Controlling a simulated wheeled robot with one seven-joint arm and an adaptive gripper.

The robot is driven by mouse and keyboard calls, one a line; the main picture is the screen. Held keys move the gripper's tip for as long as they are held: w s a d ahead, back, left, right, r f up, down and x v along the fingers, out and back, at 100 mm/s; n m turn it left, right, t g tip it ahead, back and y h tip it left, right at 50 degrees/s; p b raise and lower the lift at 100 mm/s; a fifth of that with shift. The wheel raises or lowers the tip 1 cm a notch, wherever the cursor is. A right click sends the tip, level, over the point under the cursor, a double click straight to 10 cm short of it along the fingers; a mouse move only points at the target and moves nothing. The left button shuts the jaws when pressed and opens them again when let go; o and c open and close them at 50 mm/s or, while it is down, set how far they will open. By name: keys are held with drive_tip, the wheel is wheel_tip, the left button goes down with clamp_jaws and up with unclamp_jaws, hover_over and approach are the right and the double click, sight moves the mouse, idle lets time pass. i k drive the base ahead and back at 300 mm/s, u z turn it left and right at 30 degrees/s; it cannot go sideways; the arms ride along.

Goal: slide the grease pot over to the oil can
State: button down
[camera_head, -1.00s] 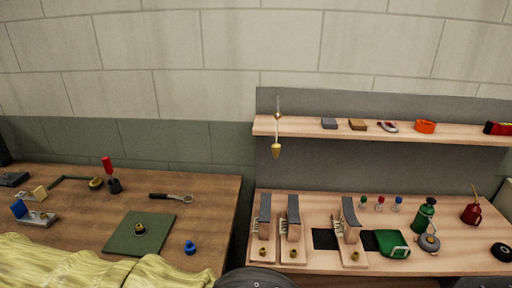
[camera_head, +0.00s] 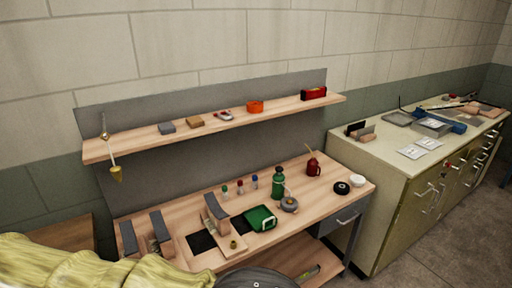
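The red oil can (camera_head: 313,168) with a thin spout stands upright at the back right of the wooden workbench. I cannot tell for sure which thing is the grease pot. A small white round tub (camera_head: 357,181) sits near the bench's right end, right of and in front of the oil can. A grey round pot-like item (camera_head: 289,205) sits left of and in front of the oil can, beside a green bottle (camera_head: 278,186). Both are apart from the oil can. My yellow-sleeved arm and a dark rounded part of me fill the bottom edge; my gripper is not in view.
A black ring (camera_head: 342,188) lies between the grey item and the white tub. A shelf (camera_head: 230,118) runs above. A cabinet (camera_head: 390,190) adjoins the bench's right. Bare wood shows before the oil can.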

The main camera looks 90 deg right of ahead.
sight(278, 187)
drive_tip(key=z, duration=2.5)
drive_tip(key=i, duration=0.4)
